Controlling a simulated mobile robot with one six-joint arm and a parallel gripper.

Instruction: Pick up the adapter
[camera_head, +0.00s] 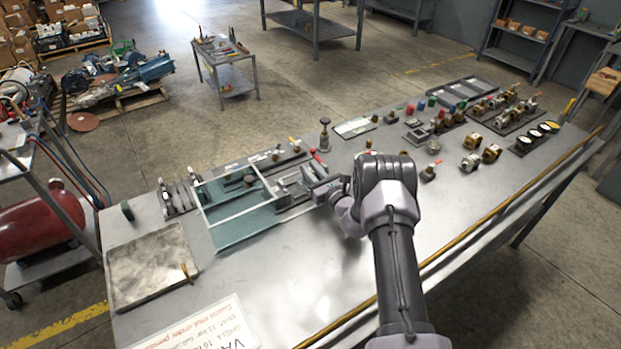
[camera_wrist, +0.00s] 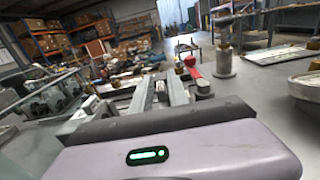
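I cannot tell for sure which of the small fittings on the steel workbench (camera_head: 290,262) is the adapter. A small brass-topped fitting (camera_head: 428,173) stands right of my arm, and several brass fittings stand further right. My gripper (camera_head: 322,191) is low over the bench, at the right end of the divided tray (camera_head: 240,215). In the wrist view my gripper's two grey fingers (camera_wrist: 160,94) point forward and look apart, with no held thing clearly visible between them. My arm hides part of the bench behind it.
A grey stand with a round knob (camera_head: 324,135) rises behind my gripper; it also shows in the wrist view (camera_wrist: 224,48). A red-handled valve (camera_head: 318,158) is close by. A flat metal tray (camera_head: 150,265) lies at the left. The front middle of the bench is clear.

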